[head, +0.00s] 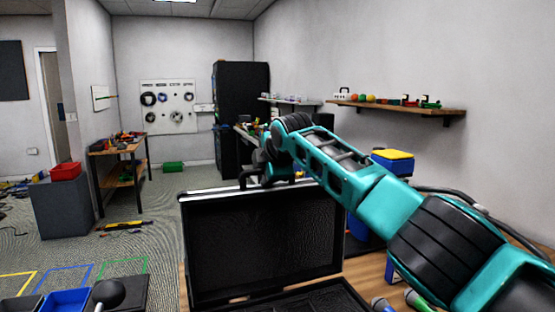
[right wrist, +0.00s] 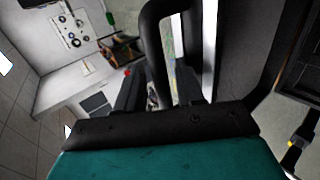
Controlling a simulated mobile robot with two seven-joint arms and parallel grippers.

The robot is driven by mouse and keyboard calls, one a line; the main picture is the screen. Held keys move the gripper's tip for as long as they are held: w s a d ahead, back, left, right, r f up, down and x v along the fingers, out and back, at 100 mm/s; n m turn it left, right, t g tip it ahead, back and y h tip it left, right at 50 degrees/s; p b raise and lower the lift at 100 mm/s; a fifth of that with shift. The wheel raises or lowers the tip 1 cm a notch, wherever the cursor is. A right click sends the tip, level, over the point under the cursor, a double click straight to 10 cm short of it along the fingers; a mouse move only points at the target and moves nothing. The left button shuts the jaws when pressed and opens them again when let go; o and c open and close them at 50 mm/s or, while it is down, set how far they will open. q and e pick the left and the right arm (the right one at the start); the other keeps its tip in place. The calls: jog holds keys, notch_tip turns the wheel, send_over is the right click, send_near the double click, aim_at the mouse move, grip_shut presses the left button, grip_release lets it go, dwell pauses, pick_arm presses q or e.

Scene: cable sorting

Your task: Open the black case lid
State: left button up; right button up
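The black case stands on a wooden table in the head view. Its lid (head: 262,245) is raised roughly upright, showing a dark padded inside and a silver edge strip along the top. The case's base (head: 318,297) shows only in part at the bottom. My right gripper (head: 255,174) is at the lid's top edge, partly hidden by its own arm. In the right wrist view, the black handle (right wrist: 153,40) runs down between its two spread fingers (right wrist: 160,92). Gaps show beside the handle, so the fingers look open around it. My left gripper is not in view.
A yellow-and-blue box (head: 393,161) stands behind my right arm. A wall shelf (head: 400,107) holds small items.

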jog(key=shift+s+d+r+b, duration=0.2)
jog(key=shift+s+b, duration=0.35)
jog(key=shift+b, duration=0.2)
jog(key=b+v, duration=0.2)
jog(key=v, duration=0.9)
jog(key=shift+r, duration=0.2)
jog(key=shift+w, duration=0.1)
